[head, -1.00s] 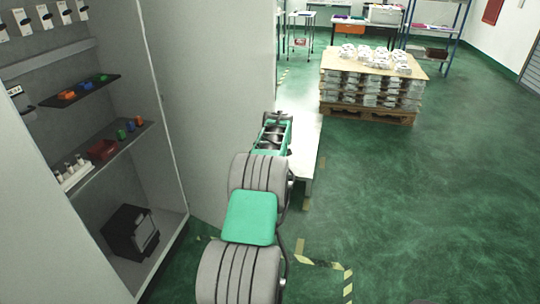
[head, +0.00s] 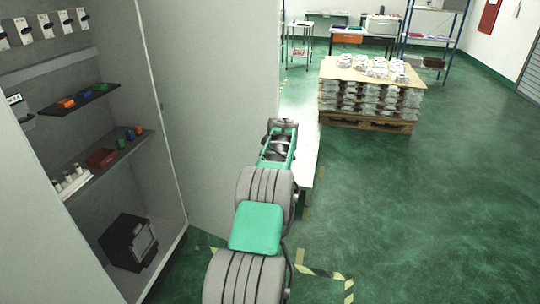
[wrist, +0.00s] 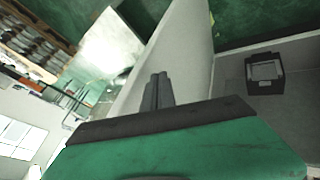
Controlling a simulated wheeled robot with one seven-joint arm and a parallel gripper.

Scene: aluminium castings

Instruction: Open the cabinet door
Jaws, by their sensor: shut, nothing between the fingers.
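The cabinet (head: 110,200) stands at the left of the head view with its shelves in plain sight. Its tall grey door (head: 215,110) stands wide open, swung out to the right and back. The door also shows as a pale panel in the wrist view (wrist: 190,50). My gripper (head: 283,122) is at the far end of my arm, near the door's free edge. In the wrist view my gripper's fingers (wrist: 157,90) are together and empty, overlapping the door panel. I cannot tell whether they touch it.
The shelves hold small coloured parts and a red bin (head: 101,158); a black box (head: 129,242) sits at the cabinet's bottom. A pale low surface (head: 303,150) lies beyond my arm. A pallet of castings (head: 370,95) stands farther back. The green floor at right is clear.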

